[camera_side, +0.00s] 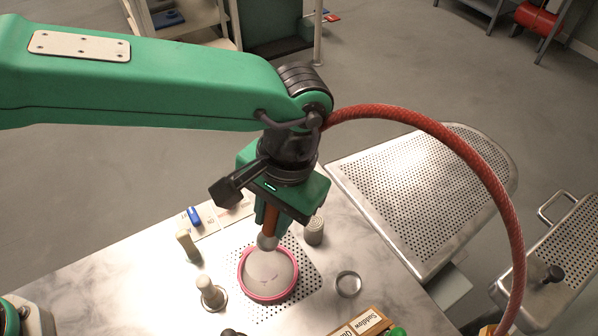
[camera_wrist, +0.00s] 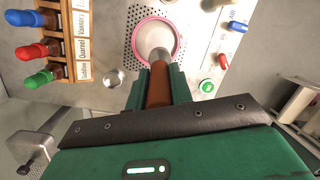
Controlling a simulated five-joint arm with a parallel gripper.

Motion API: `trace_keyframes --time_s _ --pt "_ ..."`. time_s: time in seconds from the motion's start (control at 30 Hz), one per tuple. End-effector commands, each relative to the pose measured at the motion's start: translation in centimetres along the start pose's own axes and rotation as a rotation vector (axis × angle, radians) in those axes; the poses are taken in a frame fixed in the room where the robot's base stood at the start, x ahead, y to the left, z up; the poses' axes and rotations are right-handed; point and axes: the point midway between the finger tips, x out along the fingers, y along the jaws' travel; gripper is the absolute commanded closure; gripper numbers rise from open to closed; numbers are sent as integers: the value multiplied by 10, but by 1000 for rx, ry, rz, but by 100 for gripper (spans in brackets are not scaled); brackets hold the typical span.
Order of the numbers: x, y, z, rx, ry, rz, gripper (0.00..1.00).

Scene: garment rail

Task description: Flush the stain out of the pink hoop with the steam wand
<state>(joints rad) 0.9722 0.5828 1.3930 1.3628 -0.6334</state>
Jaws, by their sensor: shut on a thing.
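The pink hoop (camera_side: 268,299) lies on a perforated metal plate (camera_side: 310,284), with pale cloth (camera_side: 266,268) stretched inside it. A faint small mark shows near the cloth's middle; its colour is hard to tell. The hoop also shows in the wrist view (camera_wrist: 180,42). My gripper (camera_side: 269,213) is shut on the brown handle of the steam wand (camera_wrist: 158,88). The wand points down, its round metal head (camera_side: 267,242) over the far edge of the hoop. In the wrist view the head hides part of the cloth. I cannot tell whether it touches.
A wooden rack with labelled red, blue and green-capped bottles (camera_wrist: 38,50) stands near the hoop. A grey cylinder (camera_side: 314,232), a metal ring (camera_side: 348,284) and small posts (camera_side: 211,294) surround the plate. A red hose (camera_side: 440,135) arcs right, over a perforated board (camera_side: 400,195).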

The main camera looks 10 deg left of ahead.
Motion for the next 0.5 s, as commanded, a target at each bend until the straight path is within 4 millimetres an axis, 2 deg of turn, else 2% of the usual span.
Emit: trace_keyframes --time_s 0.5 --pt "34 4 -5 0 -1 -1 100"
